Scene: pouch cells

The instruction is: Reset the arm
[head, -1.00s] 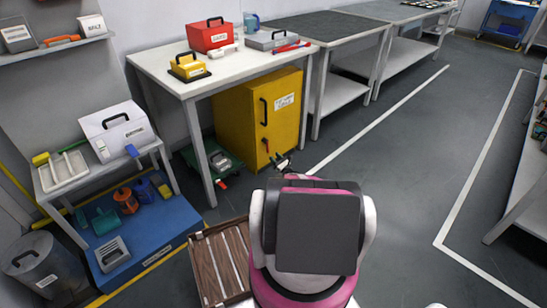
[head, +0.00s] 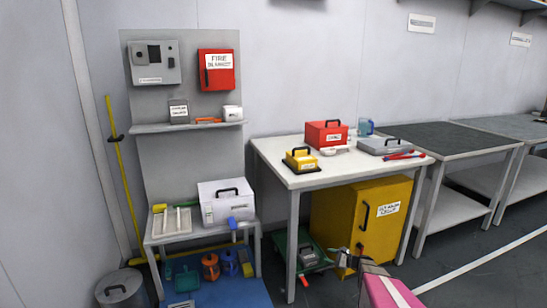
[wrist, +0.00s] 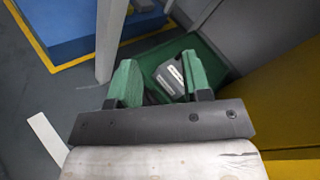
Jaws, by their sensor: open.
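My gripper (head: 346,261) is low in front of the yellow cabinet (head: 372,218) in the head view, with my pink and grey arm reaching in from the bottom edge. In the wrist view its two green fingers (wrist: 160,72) are apart with nothing held between them. Beyond the fingers, a grey device (wrist: 169,79) with a pale label lies in a green tray (wrist: 215,62) on the floor. The gap from the fingertips to the device is hard to judge.
A white table (head: 268,153) stands over the cabinet, bearing a red case (head: 326,134) and a yellow case (head: 301,160). A table leg (wrist: 108,40) is close to the fingers. At left is a small stand (head: 165,237) with a white box (head: 226,202). Grey floor is open at right.

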